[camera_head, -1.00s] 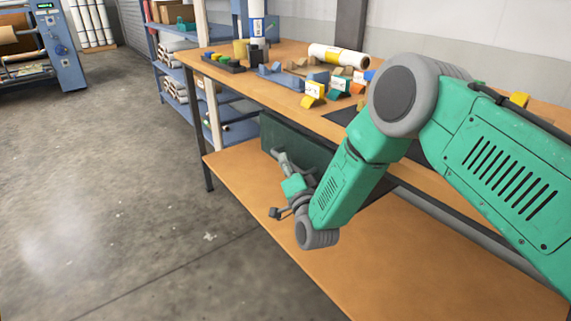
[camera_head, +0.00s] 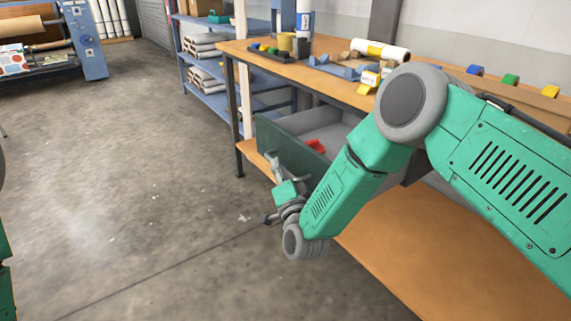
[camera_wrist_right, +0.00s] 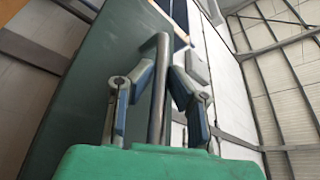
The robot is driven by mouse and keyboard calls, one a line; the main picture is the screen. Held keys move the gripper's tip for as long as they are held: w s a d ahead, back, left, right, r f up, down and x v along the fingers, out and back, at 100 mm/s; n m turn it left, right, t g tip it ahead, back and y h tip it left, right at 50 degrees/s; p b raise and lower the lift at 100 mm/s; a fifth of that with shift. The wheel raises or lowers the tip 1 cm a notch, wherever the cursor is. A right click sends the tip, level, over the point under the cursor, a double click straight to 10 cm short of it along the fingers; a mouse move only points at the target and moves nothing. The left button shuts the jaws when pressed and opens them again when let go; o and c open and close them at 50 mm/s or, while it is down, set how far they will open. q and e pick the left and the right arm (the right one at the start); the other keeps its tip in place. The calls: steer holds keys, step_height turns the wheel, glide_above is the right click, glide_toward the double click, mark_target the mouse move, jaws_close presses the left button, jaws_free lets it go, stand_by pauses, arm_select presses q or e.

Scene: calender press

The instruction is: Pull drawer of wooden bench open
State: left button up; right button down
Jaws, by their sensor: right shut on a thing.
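The wooden bench (camera_head: 345,92) stands on the right in the head view. Its dark green drawer (camera_head: 290,150) sticks out from under the top, open, with a grey inside and a red object (camera_head: 315,145) in it. My right gripper (camera_head: 272,160) is at the drawer's front. In the right wrist view its two fingers (camera_wrist_right: 158,95) stand on either side of the dark bar handle (camera_wrist_right: 160,75), shut on it, with the green drawer front (camera_wrist_right: 105,70) behind. In the head view my arm covers part of the drawer. My left gripper is not in view.
The bench top holds a white roll (camera_head: 380,52), a black tray (camera_head: 270,54) and small coloured blocks. A lower wooden shelf (camera_head: 410,240) runs beneath. Blue shelving (camera_head: 205,90) stands behind. The concrete floor (camera_head: 120,190) to the left is clear.

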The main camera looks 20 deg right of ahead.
steer(key=a, duration=0.1)
steer(key=s+a, duration=0.1)
steer(key=a, duration=0.1)
steer(key=shift+s+a+f, duration=0.15)
steer(key=shift+s+a, duration=0.15)
steer(key=shift+a, duration=0.05)
steer(key=c, duration=1.6)
jaws_free()
steer(key=shift+d, duration=0.35)
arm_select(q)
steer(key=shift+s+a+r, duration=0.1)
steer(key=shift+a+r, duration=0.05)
arm_select(e)
steer(key=shift+o, duration=0.2)
steer(key=v, duration=1.2)
steer(key=shift+a, duration=0.15)
steer(key=shift+w, duration=0.1)
